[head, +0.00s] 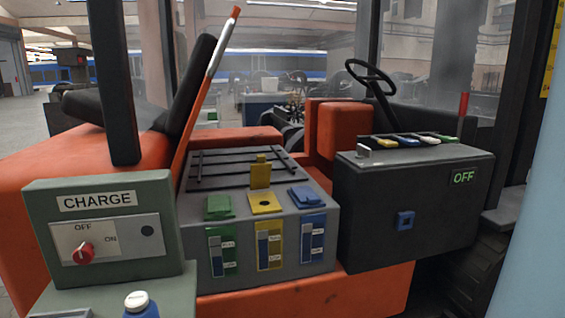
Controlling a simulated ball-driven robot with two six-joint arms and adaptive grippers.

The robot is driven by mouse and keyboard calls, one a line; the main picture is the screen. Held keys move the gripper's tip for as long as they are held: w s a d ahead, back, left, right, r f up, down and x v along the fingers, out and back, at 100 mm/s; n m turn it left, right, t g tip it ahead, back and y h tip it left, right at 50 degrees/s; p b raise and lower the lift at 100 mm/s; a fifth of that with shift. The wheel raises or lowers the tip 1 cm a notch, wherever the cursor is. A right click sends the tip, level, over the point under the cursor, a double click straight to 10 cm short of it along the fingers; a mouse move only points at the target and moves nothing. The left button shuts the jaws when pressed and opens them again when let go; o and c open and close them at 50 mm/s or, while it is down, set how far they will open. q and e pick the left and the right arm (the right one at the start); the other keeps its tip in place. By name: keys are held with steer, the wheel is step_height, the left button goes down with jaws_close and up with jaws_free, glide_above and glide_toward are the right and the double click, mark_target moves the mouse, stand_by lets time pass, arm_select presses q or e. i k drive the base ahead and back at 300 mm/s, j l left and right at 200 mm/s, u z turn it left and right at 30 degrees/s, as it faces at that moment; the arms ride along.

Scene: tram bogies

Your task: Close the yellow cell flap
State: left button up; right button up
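The yellow cell flap (261,171) stands upright, open, behind a yellow filler plate (264,203) with a dark hole in it, on top of the grey battery box (290,255). The green cell flap (219,206) to its left lies down over its cell. The blue cell flap (305,196) to its right also lies down, slightly tilted; I cannot tell if it is fully shut. Below each cell is a level gauge in its colour, with the yellow gauge (270,245) in the middle. Neither of my grippers is in view.
A green-grey charger box (105,270) with a red knob (81,253) at OFF stands at front left. A blue bottle (141,305) with a white cap is beside it. A dark box (410,215) marked OFF is right of the battery. An orange-and-white bar (209,90) rises behind.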

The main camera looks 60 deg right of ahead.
mark_target(260, 172)
steer(key=z, duration=1.65)
steer(key=i, duration=0.1)
steer(key=j+u, duration=0.05)
